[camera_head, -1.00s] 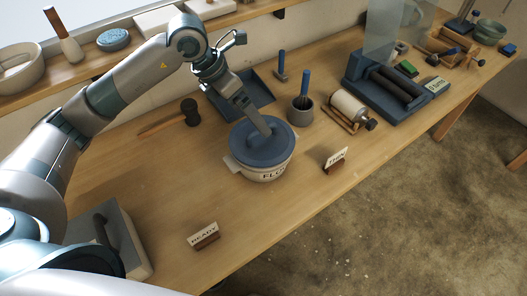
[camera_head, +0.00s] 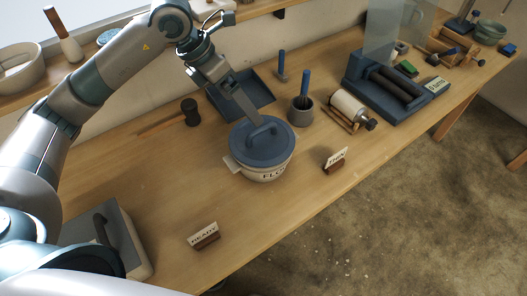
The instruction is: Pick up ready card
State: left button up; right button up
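The ready card (camera_head: 203,235) is a white card marked READY in a small brown wooden holder. It stands upright near the front edge of the workbench, at the lower left. My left gripper (camera_head: 254,120) is above the blue lid of the white pot (camera_head: 262,172), close to the lid's handle (camera_head: 262,135). It is well behind and to the right of the ready card. I cannot tell whether its fingers are open or shut. My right gripper is not in view.
A second card (camera_head: 335,160) in a brown holder stands right of the pot. A grey box with a handle (camera_head: 128,236) is left of the ready card. A mallet (camera_head: 190,112), blue tray (camera_head: 262,88) and grey cup (camera_head: 300,112) are behind. Bench between pot and ready card is clear.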

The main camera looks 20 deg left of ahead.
aim_at(209, 235)
jog(key=k+l, duration=0.3)
jog(key=k, duration=0.15)
jog(key=k+l, duration=0.25)
jog(key=k, duration=0.25)
jog(key=k+l, duration=0.3)
jog(key=k, duration=0.15)
jog(key=k+l, duration=0.25)
jog(key=k, duration=0.2)
